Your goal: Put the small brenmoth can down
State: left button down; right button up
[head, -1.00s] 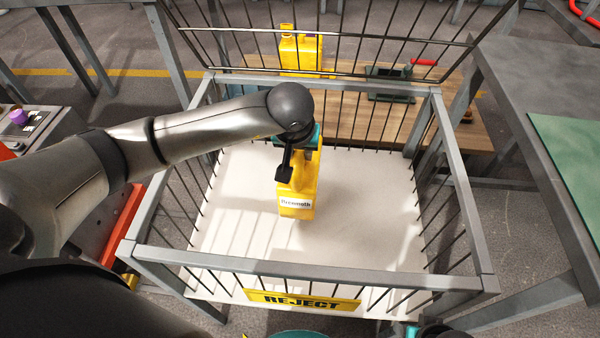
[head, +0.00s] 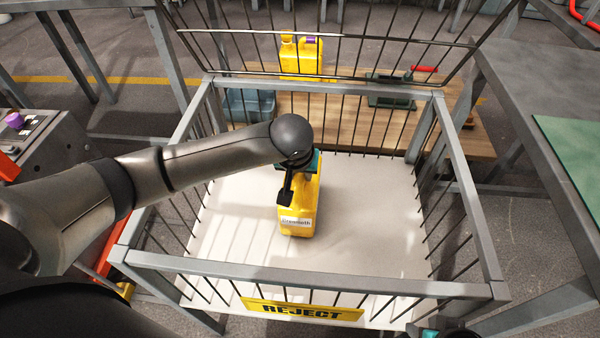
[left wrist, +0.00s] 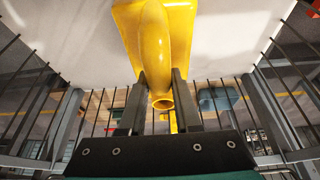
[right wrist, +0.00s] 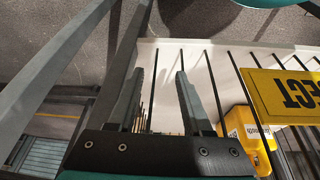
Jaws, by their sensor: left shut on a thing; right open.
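The small yellow Brenmoth can (head: 301,212) is upright inside the wire-sided reject bin, over its white floor (head: 370,215). My left gripper (head: 286,185) is shut on the can near its top. The left wrist view shows both fingers (left wrist: 160,80) on either side of the can's neck, with the yellow body (left wrist: 150,35) beyond. The can's base is at or very close to the bin floor; I cannot tell whether it touches. My right gripper (right wrist: 158,85) is open and empty, outside the bin's front. The can (right wrist: 245,130) also shows through the bars there.
The bin has a grey frame (head: 300,270), thin bars and a yellow REJECT sign (head: 302,309). Its floor around the can is clear. Behind stands a wooden bench (head: 350,125) with another yellow can (head: 300,55) and a blue-grey container (head: 250,104). A grey table (head: 530,90) is at right.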

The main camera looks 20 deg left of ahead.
pick_arm(q)
jog(key=shift+f, duration=0.1)
jog(key=c, duration=0.6)
grip_release()
pick_arm(e)
jog(key=shift+r, duration=0.2)
pick_arm(q)
jog(key=shift+s+r, duration=0.1)
jog(key=shift+r, duration=0.3)
jog(key=p+v, duration=0.4)
jog(key=v, duration=0.6)
jog(key=shift+s+r+p, duration=0.35)
jog(key=shift+r+p, duration=0.1)
jog(key=shift+r, duration=0.2)
pick_arm(e)
jog(key=s+f+g, duration=0.1)
jog(key=s+f, duration=0.2)
jog(key=f, duration=0.6)
jog(key=shift+s+d+f+g, duration=0.25)
jog(key=shift+f+g, duration=0.05)
jog(key=shift+f, duration=0.1)
